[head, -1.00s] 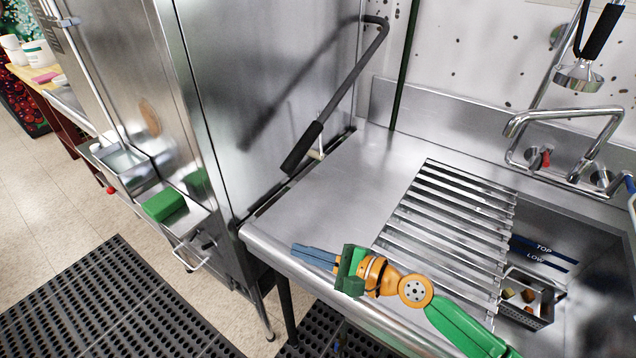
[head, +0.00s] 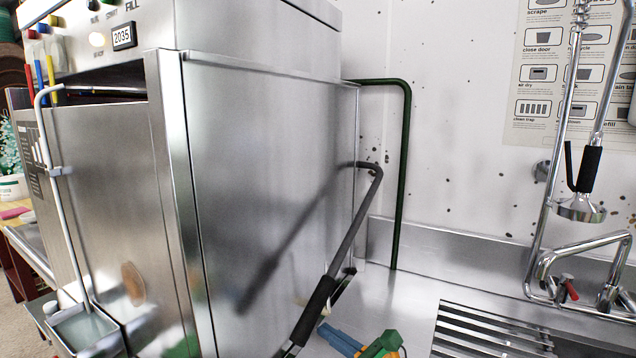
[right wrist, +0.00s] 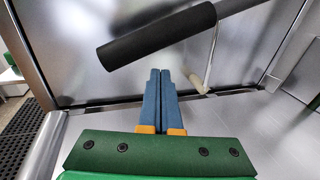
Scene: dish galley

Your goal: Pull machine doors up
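The steel dish machine (head: 270,150) stands left of centre in the head view, with its front panel (head: 95,190) below a dark slot. A bent grey lever (head: 352,225) with a black grip (head: 315,310) slants down along its right side. The grip also shows large in the right wrist view (right wrist: 155,38). My right gripper (head: 325,332) is at the bottom of the head view, beside the grip. In the right wrist view its blue fingers (right wrist: 160,72) are together, with nothing visible between them. They point toward the machine side, below the grip in the picture. My left gripper is out of view.
A steel counter (head: 385,305) with a slatted rack (head: 490,335) lies to the right. A tap (head: 580,255) and spray hose (head: 580,205) stand over the sink area. A dark green pipe (head: 403,170) runs down the wall behind the lever.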

